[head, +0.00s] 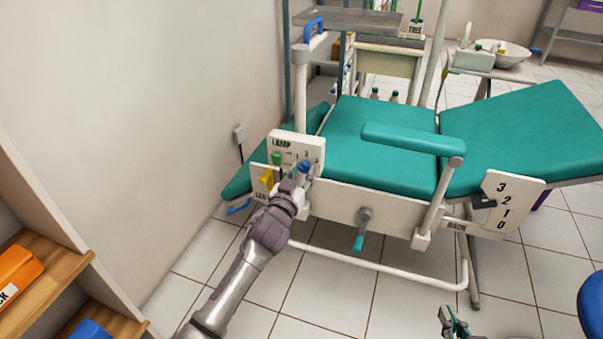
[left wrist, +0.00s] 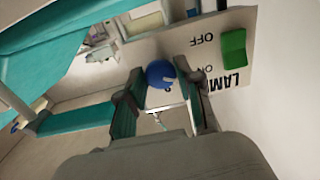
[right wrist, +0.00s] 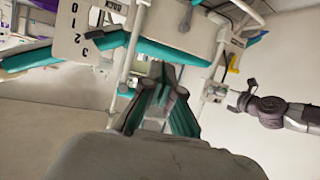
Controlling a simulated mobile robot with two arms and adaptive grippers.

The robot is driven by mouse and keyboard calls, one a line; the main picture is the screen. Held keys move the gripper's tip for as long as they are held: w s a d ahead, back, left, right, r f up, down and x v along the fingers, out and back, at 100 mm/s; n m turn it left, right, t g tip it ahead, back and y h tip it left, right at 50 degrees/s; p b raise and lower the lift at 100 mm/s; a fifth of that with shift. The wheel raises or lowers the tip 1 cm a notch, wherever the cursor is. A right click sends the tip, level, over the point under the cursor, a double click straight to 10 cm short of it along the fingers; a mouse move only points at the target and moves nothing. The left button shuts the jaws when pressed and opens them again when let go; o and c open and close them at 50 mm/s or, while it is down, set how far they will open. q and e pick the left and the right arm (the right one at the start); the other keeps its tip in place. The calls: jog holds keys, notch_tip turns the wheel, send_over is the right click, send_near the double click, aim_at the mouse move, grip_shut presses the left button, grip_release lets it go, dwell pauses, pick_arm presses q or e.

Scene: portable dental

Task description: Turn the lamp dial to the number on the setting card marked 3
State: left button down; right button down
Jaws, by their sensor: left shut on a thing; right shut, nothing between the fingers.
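The white LAMP panel (head: 283,143) is fixed to the near left side of the chair. It carries a green switch (head: 276,158) and a round blue dial (head: 303,166). In the left wrist view the dial (left wrist: 160,74) sits between the fingertips of my left gripper (left wrist: 158,88), which is shut on it. My left gripper (head: 300,178) hides part of the panel's numbers in the head view. My right gripper (head: 453,322) is shut and empty, low at the bottom, away from the panel. I cannot make out a setting card marked 3.
The teal dental chair (head: 375,155) fills the middle. A BACK plate (head: 508,203) reading 3, 2, 1, 0 with a black lever is at its right. A yellow lever (head: 266,178) is below the LAMP panel. A wooden shelf (head: 50,275) stands at left; open floor lies in front.

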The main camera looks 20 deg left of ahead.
pick_arm(q)
jog(key=m+p, duration=0.1)
jog(key=m, duration=0.2)
jog(key=shift+m+p, duration=0.35)
jog(key=shift+m, duration=0.05)
jog(key=m+p, duration=0.1)
jog(key=m, duration=0.4)
jog(key=shift+m, duration=1.1)
jog(key=m+p, duration=0.1)
jog(key=m, duration=0.3)
jog(key=shift+m, duration=0.3)
jog(key=m, duration=0.4)
jog(key=shift+r, duration=0.1)
jog(key=shift+m+p, duration=0.4)
jog(key=shift+m, duration=1.7)
pick_arm(e)
jog(key=s+d+f+g+h, duration=0.1)
jog(key=s+d+f+g, duration=0.1)
jog(key=s, duration=0.5)
jog(key=s+d+f+g+h, duration=0.1)
jog(key=s+d+f+g, duration=0.2)
jog(key=s+f+g, duration=0.2)
jog(key=shift+s+f+m+g+h, duration=0.2)
jog(key=shift+s+m+g+h, duration=0.1)
jog(key=shift+s+g, duration=0.85)
jog(key=shift+w, duration=0.2)
pick_arm(q)
jog(key=c, duration=0.8)
grip_release()
